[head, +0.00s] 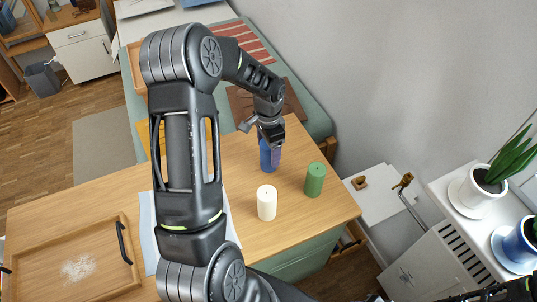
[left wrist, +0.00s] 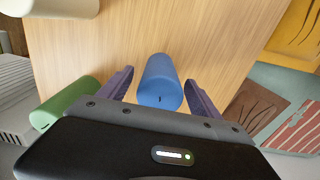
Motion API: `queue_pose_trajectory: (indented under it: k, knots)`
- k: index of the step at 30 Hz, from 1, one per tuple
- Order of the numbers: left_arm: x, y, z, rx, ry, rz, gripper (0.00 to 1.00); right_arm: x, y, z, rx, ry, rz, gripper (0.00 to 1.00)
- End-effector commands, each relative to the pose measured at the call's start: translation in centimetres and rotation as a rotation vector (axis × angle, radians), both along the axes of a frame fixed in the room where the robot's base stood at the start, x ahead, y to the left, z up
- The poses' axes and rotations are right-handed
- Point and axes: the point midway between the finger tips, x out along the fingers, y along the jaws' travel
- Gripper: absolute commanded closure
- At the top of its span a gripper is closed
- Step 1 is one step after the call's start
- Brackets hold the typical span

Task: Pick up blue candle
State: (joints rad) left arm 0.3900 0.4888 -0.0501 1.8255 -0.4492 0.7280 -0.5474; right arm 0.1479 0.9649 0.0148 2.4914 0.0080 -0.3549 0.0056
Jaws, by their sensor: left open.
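The blue candle (head: 268,158) stands upright on the wooden table (head: 240,236), partly hidden in the head view by my left gripper (head: 271,140). In the left wrist view the blue candle (left wrist: 160,82) lies between the two dark fingers of my left gripper (left wrist: 160,88). The fingers are apart, one on each side, with a visible gap to the candle. A green candle (head: 315,180) stands to the right and a white candle (head: 267,203) stands nearer. My right gripper does not show clearly.
A wooden tray (head: 70,240) with a black handle and white grains lies at the left of the table. The green candle (left wrist: 66,103) is close beside the gripper in the left wrist view. Potted plants (head: 484,186) stand on a white cabinet (head: 440,255) at the right.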

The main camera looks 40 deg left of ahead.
Motion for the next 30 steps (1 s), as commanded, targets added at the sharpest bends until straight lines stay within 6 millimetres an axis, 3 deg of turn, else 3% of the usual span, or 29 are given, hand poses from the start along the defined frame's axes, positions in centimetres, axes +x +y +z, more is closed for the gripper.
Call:
queue_pose_trajectory:
  k: [27, 30]
  knots:
    - [0.00, 0.01, 0.02, 0.000, 0.000, 0.000, 0.98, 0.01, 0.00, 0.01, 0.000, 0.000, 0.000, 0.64]
    - [0.00, 0.01, 0.02, 0.000, 0.000, 0.000, 1.00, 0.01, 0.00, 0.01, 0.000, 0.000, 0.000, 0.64]
